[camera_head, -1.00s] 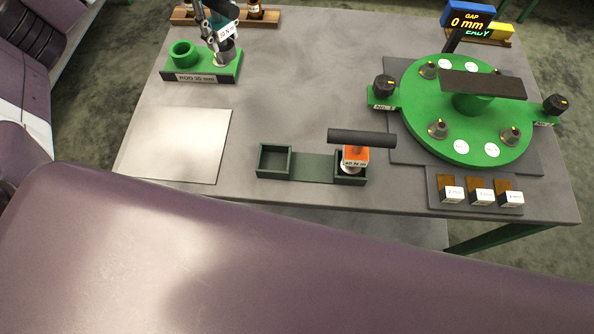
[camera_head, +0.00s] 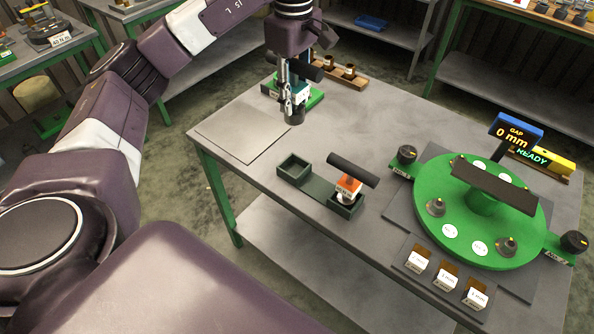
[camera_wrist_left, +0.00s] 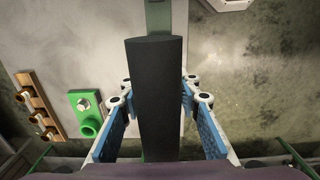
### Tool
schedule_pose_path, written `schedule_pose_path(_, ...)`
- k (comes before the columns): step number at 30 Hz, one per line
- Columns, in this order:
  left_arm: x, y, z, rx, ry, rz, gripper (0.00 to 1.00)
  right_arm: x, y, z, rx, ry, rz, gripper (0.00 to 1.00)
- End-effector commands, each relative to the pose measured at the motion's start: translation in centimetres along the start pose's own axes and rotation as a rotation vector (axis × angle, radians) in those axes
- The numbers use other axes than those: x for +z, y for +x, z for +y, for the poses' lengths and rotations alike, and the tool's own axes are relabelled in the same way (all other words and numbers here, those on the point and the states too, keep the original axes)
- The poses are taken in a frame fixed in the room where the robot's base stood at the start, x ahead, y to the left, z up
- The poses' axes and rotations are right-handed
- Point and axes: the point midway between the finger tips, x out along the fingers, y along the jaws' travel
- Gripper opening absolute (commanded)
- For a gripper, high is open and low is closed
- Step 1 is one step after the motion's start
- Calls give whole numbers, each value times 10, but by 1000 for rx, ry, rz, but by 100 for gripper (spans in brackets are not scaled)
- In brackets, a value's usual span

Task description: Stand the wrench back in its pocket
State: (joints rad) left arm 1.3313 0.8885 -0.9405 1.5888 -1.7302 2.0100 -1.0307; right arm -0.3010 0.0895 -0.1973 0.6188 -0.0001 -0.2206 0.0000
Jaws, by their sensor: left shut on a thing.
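My left gripper (camera_head: 290,104) is shut on a tool with a black bar handle, a teal body and a dark round lower end (camera_head: 295,117), which I take to be the wrench. It hangs upright in front of the green block, apart from it as far as I can tell. In the left wrist view the black handle (camera_wrist_left: 158,95) lies between the fingers and hides the body below. The dark green tray (camera_head: 319,185) has two square pockets. The left pocket is empty; an orange-bodied tool with a black handle (camera_head: 352,171) stands in the right one. My right gripper is not in view.
The green block (camera_wrist_left: 88,112) has two round seats; one is open, one holds something silvery. A pale plate (camera_head: 235,138) lies by the left edge. A green turntable (camera_head: 435,235) with knobs and a black bar fills the right. White blocks (camera_head: 446,278) stand in front.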

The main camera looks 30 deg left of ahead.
Motion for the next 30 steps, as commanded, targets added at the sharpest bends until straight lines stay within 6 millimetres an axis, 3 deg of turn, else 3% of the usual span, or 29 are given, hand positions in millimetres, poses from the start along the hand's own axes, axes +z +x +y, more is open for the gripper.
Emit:
schedule_pose_path(8,0,59,-2,-7,1,-1,0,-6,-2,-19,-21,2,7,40)
schedule_pose_path(15,0,117,-2,-5,1,-1,0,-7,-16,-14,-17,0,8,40)
schedule_pose_path(30,1,177,-1,-3,0,-1,0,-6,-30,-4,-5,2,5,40)
